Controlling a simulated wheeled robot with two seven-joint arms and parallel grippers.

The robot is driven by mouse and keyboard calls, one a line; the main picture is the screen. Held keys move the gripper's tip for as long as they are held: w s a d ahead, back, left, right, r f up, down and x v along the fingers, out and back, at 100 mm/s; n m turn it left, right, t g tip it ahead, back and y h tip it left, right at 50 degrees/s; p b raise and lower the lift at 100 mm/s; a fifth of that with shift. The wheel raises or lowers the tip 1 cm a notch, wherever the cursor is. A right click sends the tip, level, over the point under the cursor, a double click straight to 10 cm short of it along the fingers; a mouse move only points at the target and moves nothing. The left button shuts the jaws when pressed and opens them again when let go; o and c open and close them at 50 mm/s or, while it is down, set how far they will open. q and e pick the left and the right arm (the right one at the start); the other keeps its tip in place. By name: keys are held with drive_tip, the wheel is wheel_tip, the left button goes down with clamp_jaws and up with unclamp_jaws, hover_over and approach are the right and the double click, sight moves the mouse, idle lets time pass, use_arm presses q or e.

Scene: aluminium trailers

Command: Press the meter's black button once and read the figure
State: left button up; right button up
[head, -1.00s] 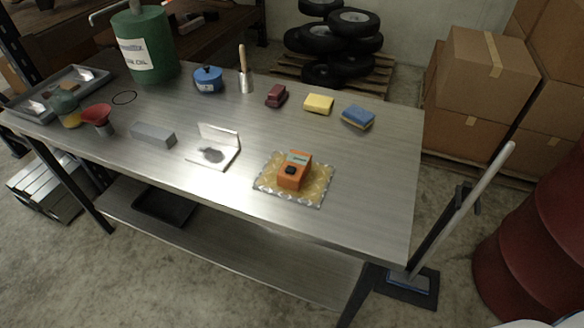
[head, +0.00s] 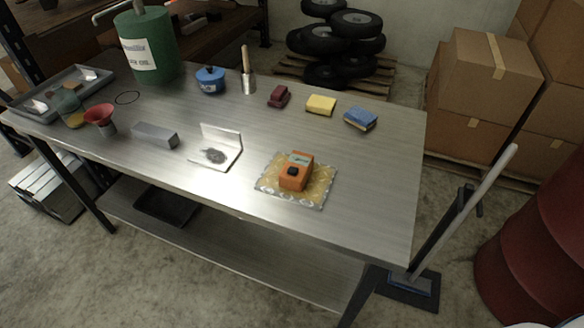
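The orange meter (head: 296,172) lies on a patterned yellowish plate (head: 314,192) near the front right part of the metal table. Its black button (head: 293,171) faces up on the near part of its top. A pale greenish display (head: 300,158) is on the far part; any figure on it is too small to read. Neither of my grippers shows in the head view, and nothing touches the meter.
The table is clear right of the meter.

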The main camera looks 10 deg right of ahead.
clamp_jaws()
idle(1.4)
